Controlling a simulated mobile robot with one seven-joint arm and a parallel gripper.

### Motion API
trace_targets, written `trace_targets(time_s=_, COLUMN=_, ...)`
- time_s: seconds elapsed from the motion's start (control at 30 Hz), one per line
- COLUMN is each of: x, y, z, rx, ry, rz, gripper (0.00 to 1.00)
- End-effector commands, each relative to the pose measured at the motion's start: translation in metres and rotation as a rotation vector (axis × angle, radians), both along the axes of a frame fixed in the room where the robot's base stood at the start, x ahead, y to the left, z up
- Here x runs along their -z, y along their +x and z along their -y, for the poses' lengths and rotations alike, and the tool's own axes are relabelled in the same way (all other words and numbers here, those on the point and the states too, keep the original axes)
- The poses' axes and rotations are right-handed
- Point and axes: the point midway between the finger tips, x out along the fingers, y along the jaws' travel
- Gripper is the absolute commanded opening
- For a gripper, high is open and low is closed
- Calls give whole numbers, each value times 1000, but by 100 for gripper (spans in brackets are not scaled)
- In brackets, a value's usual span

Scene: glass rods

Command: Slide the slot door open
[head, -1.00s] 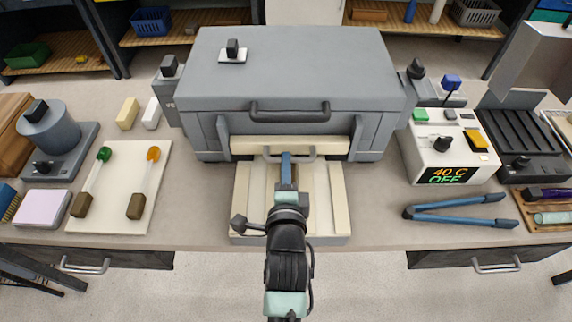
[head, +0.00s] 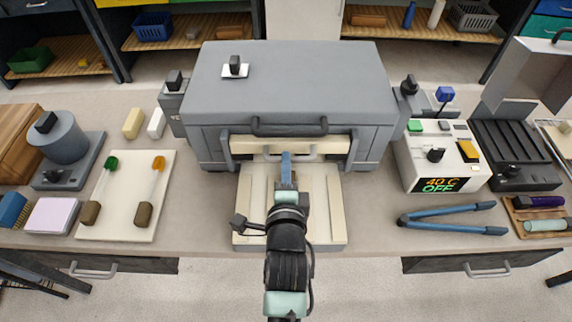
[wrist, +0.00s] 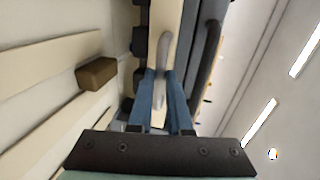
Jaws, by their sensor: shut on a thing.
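The slot door (head: 240,144) is a cream panel across the front of the grey cabinet (head: 290,78), under its lid. A pale grey bar handle (head: 309,152) is fixed to it; the handle also shows in the wrist view (wrist: 161,50). My gripper (head: 287,157) is shut on this handle, with the blue fingers either side of it in the wrist view (wrist: 160,88). The wrist view shows a dark gap with several black blocks (wrist: 139,45) beside the cream door panel (wrist: 158,20). The fingers partly hide the handle.
A cream tray (head: 330,215) lies below the door, under my arm. A brown block (wrist: 96,73) sits by it in the wrist view. The dark lid handle (head: 265,127) is just above the door. Blue tongs (head: 450,212) and a control box (head: 420,165) stand right, a cream board (head: 125,200) left.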

Motion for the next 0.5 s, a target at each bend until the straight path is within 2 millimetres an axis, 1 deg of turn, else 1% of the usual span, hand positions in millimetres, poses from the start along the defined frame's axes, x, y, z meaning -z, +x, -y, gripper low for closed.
trace_targets(time_s=0.07, x=-1, y=0, z=0, rx=0, ry=0, rz=4, gripper=0)
trace_targets(time_s=0.1, x=-1, y=0, z=0, rx=0, ry=0, rz=3, gripper=20)
trace_targets(time_s=0.17, x=-1, y=0, z=0, rx=0, ry=0, rz=3, gripper=30)
trace_targets(time_s=0.5, x=1, y=-2, z=0, rx=0, ry=0, rz=-1, gripper=30)
